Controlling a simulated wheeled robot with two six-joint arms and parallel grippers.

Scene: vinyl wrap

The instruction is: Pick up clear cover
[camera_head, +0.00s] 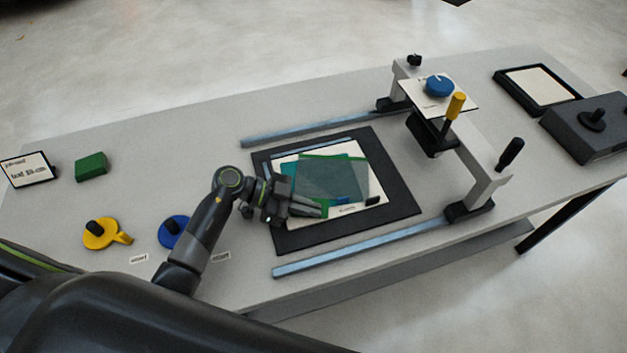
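A translucent grey-green sheet that looks like the clear cover (335,180) lies on the pale panel in the middle of the black mat. A teal-green sheet (289,168) shows at its left edge. My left gripper (318,209) is over the near left part of the panel, with its fingertips close to the near left corner of the cover. I cannot tell whether the fingers touch the cover or hold its edge. The gap between them is too small to judge. My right gripper is not in view.
Two metal rails (350,247) flank the black mat (402,208). A grey gantry (484,175) with a yellow-handled tool (455,106) stands right of it. Yellow (100,235) and blue (172,232) tools and a green block (91,167) lie left. A dark box (590,130) sits far right.

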